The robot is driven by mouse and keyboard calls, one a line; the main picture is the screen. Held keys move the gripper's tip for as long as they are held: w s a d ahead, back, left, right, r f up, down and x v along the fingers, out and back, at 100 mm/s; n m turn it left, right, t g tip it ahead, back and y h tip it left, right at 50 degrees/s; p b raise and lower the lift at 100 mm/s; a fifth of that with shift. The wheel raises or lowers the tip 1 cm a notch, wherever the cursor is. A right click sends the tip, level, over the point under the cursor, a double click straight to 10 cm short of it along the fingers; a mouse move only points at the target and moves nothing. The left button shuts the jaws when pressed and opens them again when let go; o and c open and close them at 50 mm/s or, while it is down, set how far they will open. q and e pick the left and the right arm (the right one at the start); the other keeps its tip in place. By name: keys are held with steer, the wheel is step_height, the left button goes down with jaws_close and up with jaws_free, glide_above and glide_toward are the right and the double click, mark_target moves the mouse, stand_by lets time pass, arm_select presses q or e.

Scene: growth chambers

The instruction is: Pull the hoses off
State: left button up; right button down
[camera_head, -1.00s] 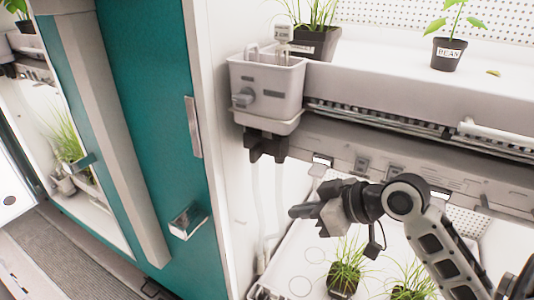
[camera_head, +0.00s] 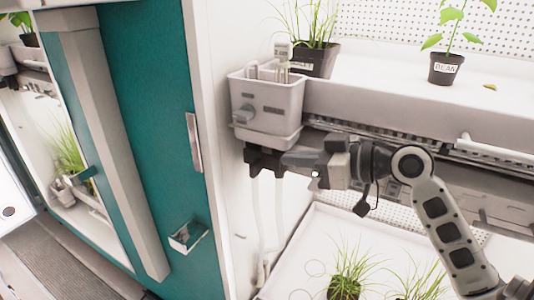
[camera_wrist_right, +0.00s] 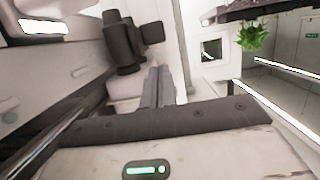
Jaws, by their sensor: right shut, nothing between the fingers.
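Two pale hoses (camera_head: 256,212) hang down along the white wall from a dark double fitting (camera_head: 260,160). The fitting sits under a light grey box (camera_head: 267,98) at the shelf's left end. My right gripper (camera_head: 287,160) is shut and empty, its tips pointing left at the right side of the fitting. I cannot tell whether they touch it. In the right wrist view, the shut fingers (camera_wrist_right: 158,85) are just beside dark blocky parts (camera_wrist_right: 124,45), likely the same fitting. The hoses' upper ends are partly hidden by the fitting. My left gripper is not in view.
Above is a shelf (camera_head: 400,98) with a bean pot (camera_head: 446,68) and a grass pot (camera_head: 318,58). Below, a white tray (camera_head: 318,225) holds grass plants (camera_head: 347,270). A teal door (camera_head: 150,120) stands to the left. There is free room between hoses and plants.

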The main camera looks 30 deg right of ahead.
steer(key=p, duration=0.1)
glide_above(258, 175)
steer(key=f+v, duration=0.1)
steer(key=v, duration=0.2)
steer(key=shift+s+f, duration=0.1)
steer(key=shift+f, duration=0.35)
steer(key=shift+w+a+f, duration=0.2)
steer(key=shift+w+a, duration=0.05)
steer(key=shift+w, duration=0.15)
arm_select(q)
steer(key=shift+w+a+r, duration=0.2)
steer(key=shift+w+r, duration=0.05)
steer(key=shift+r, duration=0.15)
